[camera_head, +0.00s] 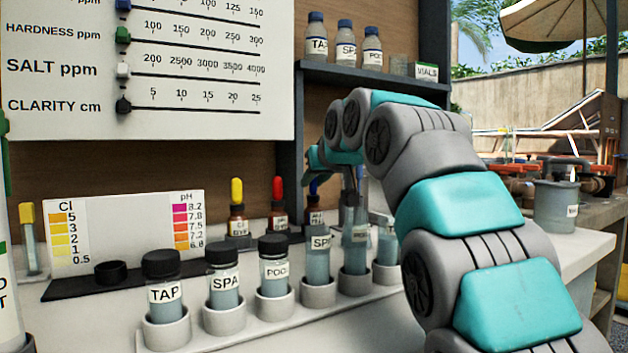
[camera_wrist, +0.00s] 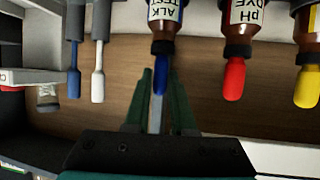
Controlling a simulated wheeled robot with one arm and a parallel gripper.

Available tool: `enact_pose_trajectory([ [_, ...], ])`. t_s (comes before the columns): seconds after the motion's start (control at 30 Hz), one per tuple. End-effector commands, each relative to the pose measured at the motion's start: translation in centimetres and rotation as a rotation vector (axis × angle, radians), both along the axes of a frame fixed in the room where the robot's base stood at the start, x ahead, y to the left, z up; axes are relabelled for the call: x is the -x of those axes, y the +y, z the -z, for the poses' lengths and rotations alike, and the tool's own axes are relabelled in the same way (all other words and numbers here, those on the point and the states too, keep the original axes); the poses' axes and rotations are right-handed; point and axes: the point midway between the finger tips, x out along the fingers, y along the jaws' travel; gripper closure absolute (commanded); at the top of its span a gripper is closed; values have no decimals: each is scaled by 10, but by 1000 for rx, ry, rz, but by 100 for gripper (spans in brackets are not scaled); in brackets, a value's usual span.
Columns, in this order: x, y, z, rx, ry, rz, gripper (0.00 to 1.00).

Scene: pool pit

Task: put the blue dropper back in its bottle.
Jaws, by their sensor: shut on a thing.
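The ALK TEST bottle (camera_wrist: 165,22) is brown with a white label and a black collar. In the wrist view, which is upside down, the blue dropper (camera_wrist: 160,72) has its bulb in line with the bottle's neck, at the collar. I cannot tell whether it is fully seated. My gripper (camera_wrist: 160,84) has its two green fingers on either side of the blue bulb, shut on it. In the head view, the blue bulb (camera_head: 314,187) shows just above its bottle (camera_head: 314,217), partly hidden by my gripper (camera_head: 318,168). The dropper's stem is hidden.
Bottles with a red dropper (camera_wrist: 233,78) and a yellow dropper (camera_wrist: 308,88) stand close beside it. Blue and white sticks (camera_wrist: 97,80) are on the other side. A front row of sample vials (camera_head: 273,270) stands in holders. A colour chart (camera_head: 125,232) is at left.

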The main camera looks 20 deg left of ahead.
Motion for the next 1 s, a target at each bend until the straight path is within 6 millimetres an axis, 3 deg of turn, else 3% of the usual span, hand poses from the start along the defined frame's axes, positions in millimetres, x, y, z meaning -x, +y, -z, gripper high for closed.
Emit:
enact_pose_trajectory([
  [0.27, 0, 0, 3, 0, 0, 0, 88],
  [0.3, 0, 0, 3, 0, 0, 0, 74],
  [0.6, 0, 0, 3, 0, 0, 0, 42],
  [1.0, 0, 0, -5, 0, 0, 0, 42],
])
